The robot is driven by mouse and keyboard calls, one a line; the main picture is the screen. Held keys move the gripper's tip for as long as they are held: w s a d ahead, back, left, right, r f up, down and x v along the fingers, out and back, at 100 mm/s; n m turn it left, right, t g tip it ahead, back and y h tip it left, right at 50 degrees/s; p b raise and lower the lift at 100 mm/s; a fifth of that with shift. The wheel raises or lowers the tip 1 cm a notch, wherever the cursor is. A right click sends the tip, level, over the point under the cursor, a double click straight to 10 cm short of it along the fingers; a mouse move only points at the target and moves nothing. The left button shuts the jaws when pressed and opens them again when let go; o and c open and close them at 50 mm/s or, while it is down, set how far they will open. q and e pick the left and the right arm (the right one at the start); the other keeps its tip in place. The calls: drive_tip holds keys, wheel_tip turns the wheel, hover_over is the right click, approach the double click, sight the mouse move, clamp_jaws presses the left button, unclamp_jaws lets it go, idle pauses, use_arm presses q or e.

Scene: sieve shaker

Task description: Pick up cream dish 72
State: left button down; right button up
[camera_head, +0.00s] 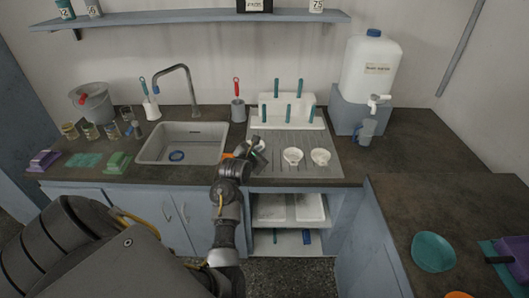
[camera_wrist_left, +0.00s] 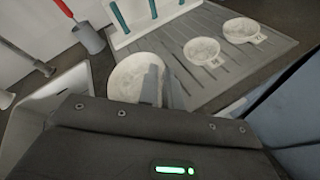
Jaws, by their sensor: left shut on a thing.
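My left gripper (camera_head: 254,152) is over the left edge of the drainboard, beside the sink. It is shut on a cream dish, whose pale bowl shows in the left wrist view (camera_wrist_left: 127,80) with a grey finger (camera_wrist_left: 152,86) at its rim. In the head view the arm and gripper hide most of this dish. Two more cream dishes with small handles, a nearer one (camera_head: 292,154) and a right one (camera_head: 320,157), lie on the drainboard to the right. My right gripper is not in view.
The grey drainboard (camera_head: 275,166) has a white peg rack (camera_head: 287,110) behind it. The sink (camera_head: 185,155) is to the left, with a tall tap. A water container (camera_head: 370,70) stands at the right. A teal bowl (camera_head: 433,251) is on the right counter, which has bare room.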

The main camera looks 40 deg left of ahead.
use_arm(q)
drive_tip(key=v, duration=0.6)
drive_tip(key=shift+d+r, duration=0.2)
drive_tip(key=shift+r, duration=0.15)
drive_tip(key=d+r+m+h, duration=0.3)
drive_tip(key=d+r, duration=1.6)
drive_tip(key=d, duration=0.3)
drive_tip(key=shift+d+t+h, duration=0.25)
drive_tip(key=shift+t+h, duration=0.05)
drive_tip(key=shift+h, duration=0.1)
drive_tip(key=shift+w, duration=0.1)
